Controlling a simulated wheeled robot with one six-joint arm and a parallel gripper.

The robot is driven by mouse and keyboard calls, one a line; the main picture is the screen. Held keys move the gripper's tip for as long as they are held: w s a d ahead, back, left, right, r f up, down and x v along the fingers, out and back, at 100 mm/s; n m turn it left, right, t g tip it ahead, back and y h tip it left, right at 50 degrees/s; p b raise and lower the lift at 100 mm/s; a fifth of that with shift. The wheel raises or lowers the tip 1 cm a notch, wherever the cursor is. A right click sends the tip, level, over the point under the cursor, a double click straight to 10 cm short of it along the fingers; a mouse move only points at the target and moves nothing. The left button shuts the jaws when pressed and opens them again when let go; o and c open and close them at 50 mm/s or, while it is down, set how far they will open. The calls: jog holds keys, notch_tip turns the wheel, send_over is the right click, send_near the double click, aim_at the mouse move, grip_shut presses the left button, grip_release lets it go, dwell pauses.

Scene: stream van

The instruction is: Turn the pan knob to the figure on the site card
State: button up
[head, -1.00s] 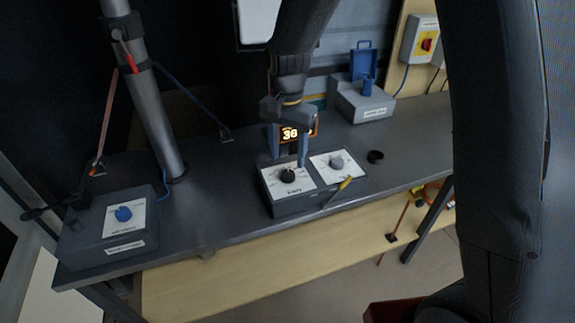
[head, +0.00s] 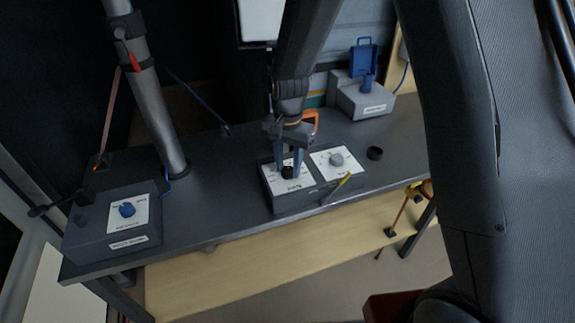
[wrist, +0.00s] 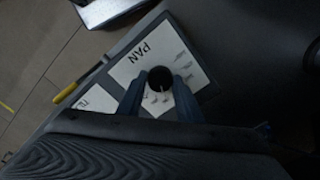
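The pan knob (head: 287,172) is a round black knob on the left white plate of a grey control box (head: 290,206). In the wrist view the knob (wrist: 160,79) sits on the plate lettered PAN (wrist: 140,65); its small scale marks are too dim to read. My gripper (head: 291,172) points down over this plate. Its fingers stand on either side of the knob, and in the wrist view (wrist: 158,88) a gap shows between each finger and the knob. No readable site card is in view.
A black cap (head: 375,153) lies to the right. A box with a blue knob (head: 127,210) and a pole (head: 153,110) stand left. My gripper mostly covers an orange-framed display (head: 312,118).

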jog(key=shift+n, duration=0.5)
jog(key=shift+c, duration=0.2)
jog(key=n, duration=0.3)
jog(key=shift+n, duration=0.4)
jog(key=n, duration=1.4)
jog(key=shift+n, duration=0.7)
jog(key=o, duration=1)
jog(key=shift+o, duration=0.2)
